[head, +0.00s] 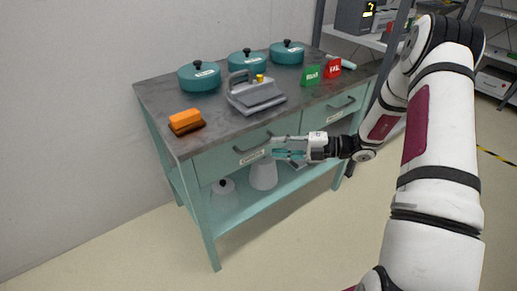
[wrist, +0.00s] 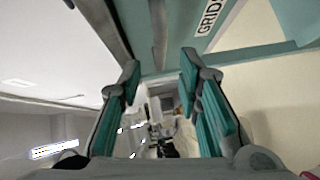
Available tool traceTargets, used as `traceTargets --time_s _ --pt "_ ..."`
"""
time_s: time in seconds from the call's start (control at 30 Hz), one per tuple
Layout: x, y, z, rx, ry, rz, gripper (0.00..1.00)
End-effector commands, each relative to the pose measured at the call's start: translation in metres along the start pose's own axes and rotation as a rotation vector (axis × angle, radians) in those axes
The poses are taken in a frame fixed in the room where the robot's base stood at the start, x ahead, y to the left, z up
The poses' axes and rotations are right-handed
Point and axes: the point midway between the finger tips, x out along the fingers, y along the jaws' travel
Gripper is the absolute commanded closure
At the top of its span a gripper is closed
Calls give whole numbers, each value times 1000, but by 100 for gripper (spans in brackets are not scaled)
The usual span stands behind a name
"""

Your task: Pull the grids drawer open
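The cart has two teal drawers side by side under its grey top. The left drawer (head: 225,159) appears closed, with a dark bar handle (head: 252,146) and a small pale label below it. In the wrist view a label reading GRIDS (wrist: 208,17) shows on a teal face near the top. A dark bar (wrist: 158,30) shows beyond the fingertips; contact cannot be told.
The right drawer (head: 338,110) has its own handle. On the top stand teal pots (head: 199,76), a grey device (head: 255,94), an orange block (head: 185,117) and green and red signs (head: 311,75). White vessels (head: 263,175) stand on the lower shelf. The floor in front is clear.

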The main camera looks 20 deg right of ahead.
Motion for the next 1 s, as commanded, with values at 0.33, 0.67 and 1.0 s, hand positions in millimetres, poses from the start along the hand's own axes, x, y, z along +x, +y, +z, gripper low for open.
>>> traceTargets --time_s 0.33,0.67,1.0 --pt "56 -1 0 0 2 -1 69" --pt "67 0 0 0 0 0 69" --pt "67 0 0 0 1 -1 100"
